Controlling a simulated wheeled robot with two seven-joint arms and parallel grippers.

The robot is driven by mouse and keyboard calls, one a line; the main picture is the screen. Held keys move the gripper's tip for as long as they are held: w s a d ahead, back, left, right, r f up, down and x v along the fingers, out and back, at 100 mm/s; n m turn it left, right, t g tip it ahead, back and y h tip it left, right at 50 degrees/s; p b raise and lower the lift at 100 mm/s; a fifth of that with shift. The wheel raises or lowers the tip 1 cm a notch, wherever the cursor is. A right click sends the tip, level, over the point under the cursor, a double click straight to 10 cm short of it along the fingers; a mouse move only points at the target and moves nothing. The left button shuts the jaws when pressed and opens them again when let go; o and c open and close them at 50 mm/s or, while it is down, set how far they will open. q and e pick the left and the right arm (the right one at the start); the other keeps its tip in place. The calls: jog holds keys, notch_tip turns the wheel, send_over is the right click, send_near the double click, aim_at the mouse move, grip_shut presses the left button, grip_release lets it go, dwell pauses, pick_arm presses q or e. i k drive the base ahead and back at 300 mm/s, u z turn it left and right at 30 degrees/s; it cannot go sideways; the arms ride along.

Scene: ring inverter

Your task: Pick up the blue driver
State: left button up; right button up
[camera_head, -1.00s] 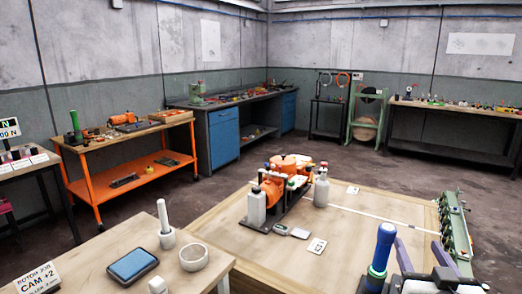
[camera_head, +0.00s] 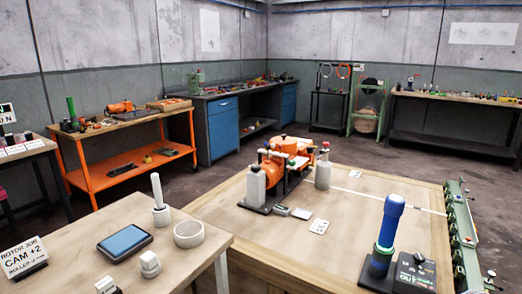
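The blue driver (camera_head: 390,222) stands upright near the front right of the wooden table. It has a blue handle with a rounded top and a green ring low on it. Its lower end sits in a dark base (camera_head: 376,274), which the frame's bottom edge partly cuts off. Neither of my grippers is in view, and nothing is touching the driver's visible part.
A dark lettered box (camera_head: 414,272) stands right beside the driver. An orange device (camera_head: 285,155) with grey bottles is farther back on the wooden table (camera_head: 325,262). A green rail (camera_head: 461,235) lines its right edge. A side table (camera_head: 190,268) holds a blue pad (camera_head: 125,242).

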aim_at(394, 206)
jog(key=k, duration=0.95)
jog(key=z, duration=1.35)
jog(key=i, duration=1)
jog(key=u, duration=0.8)
jog(key=i, duration=0.7)
jog(key=u, duration=0.65)
